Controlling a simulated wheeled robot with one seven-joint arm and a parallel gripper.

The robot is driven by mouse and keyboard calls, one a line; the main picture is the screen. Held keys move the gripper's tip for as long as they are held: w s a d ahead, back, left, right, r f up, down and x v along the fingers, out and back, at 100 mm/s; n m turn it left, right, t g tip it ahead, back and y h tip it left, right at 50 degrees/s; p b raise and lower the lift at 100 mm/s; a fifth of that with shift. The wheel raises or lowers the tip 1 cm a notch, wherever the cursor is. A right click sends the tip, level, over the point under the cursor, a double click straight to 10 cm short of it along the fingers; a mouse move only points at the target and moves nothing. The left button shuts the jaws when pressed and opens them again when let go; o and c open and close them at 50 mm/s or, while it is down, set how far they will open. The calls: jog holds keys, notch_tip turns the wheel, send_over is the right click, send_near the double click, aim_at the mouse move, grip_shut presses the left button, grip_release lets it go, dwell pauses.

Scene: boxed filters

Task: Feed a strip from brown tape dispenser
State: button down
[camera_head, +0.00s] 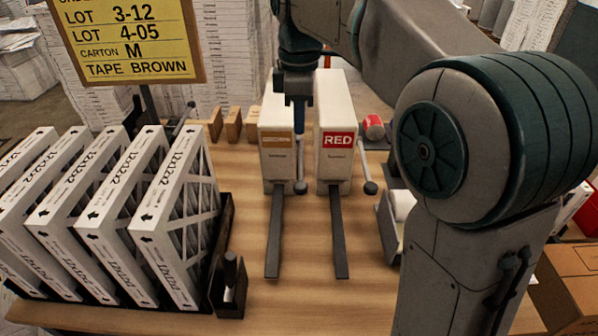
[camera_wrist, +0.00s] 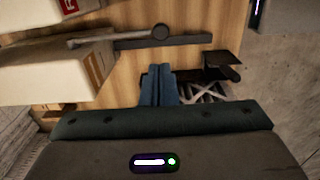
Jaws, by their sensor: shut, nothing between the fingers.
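The brown tape dispenser (camera_head: 279,150) is a tall white box with a brown label and a dark flat chute (camera_head: 274,235) in front. Its side lever ends in a round knob (camera_head: 300,187), low in the gap beside the red dispenser (camera_head: 336,150). The brown dispenser also shows at left in the wrist view (camera_wrist: 50,72), with the lever knob (camera_wrist: 160,32) ahead of my fingers. My gripper (camera_head: 299,118) points down at the brown dispenser's upper right side, above the knob and apart from it. Its blue fingers (camera_wrist: 158,88) are together and empty. No strip shows on the chute.
A yellow sign (camera_head: 130,40) reads TAPE BROWN. White boxed filters (camera_head: 165,215) stand in a dark rack at left. The wooden table is clear around the chutes. My arm hides much of the right side.

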aim_at(299, 184)
notch_tip(299, 184, down, 14)
jog(key=shift+p, duration=0.95)
